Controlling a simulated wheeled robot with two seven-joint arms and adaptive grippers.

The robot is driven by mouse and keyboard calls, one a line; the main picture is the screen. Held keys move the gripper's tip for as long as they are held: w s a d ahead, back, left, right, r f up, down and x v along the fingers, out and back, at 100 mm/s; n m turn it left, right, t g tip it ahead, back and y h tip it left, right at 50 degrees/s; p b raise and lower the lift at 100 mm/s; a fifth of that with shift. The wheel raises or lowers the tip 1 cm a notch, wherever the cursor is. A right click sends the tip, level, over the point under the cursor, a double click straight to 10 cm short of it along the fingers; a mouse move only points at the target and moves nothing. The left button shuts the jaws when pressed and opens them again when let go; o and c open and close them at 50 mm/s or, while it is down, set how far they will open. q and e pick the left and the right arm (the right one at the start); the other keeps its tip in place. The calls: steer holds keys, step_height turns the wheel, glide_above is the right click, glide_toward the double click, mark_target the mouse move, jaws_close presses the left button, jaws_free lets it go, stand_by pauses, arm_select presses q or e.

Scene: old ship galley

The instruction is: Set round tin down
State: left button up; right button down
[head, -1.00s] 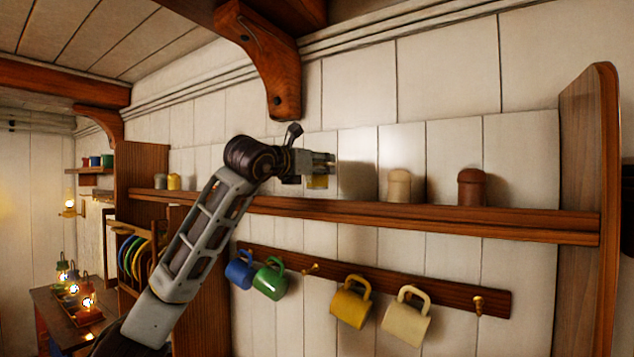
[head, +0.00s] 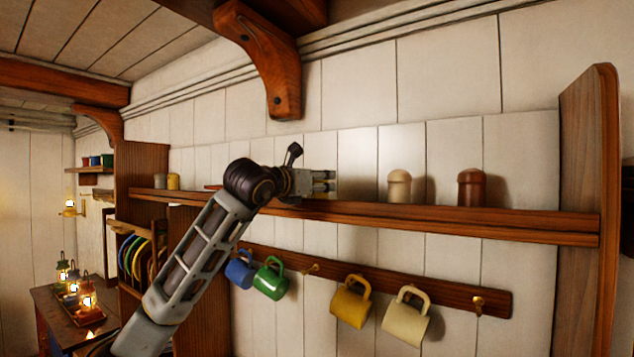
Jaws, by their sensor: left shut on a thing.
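My left gripper (head: 324,182) is just above the long wooden shelf (head: 430,217), its fingers pointing right along the tiled wall. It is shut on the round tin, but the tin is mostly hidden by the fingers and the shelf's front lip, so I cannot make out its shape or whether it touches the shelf. My right gripper is not in view.
A cream canister (head: 399,187) and a brown canister (head: 472,188) stand on the shelf to the right of the gripper. Below, a blue mug (head: 240,271), green mug (head: 270,280), yellow mug (head: 350,303) and cream mug (head: 405,316) hang from a rail. Free shelf lies between gripper and cream canister.

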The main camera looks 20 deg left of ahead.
arm_select(q)
steer(key=shift+f, duration=0.15)
steer(key=o, duration=1.1)
steer(key=shift+c, duration=0.2)
steer(key=shift+s+a+b, duration=0.15)
steer(key=shift+s+b, duration=0.15)
steer(key=shift+s, duration=0.25)
steer(key=s+a+b, duration=0.1)
steer(key=s+b, duration=0.2)
steer(key=s, duration=0.7)
steer(key=shift+s+a+b, duration=0.2)
steer(key=shift+s+b, duration=0.2)
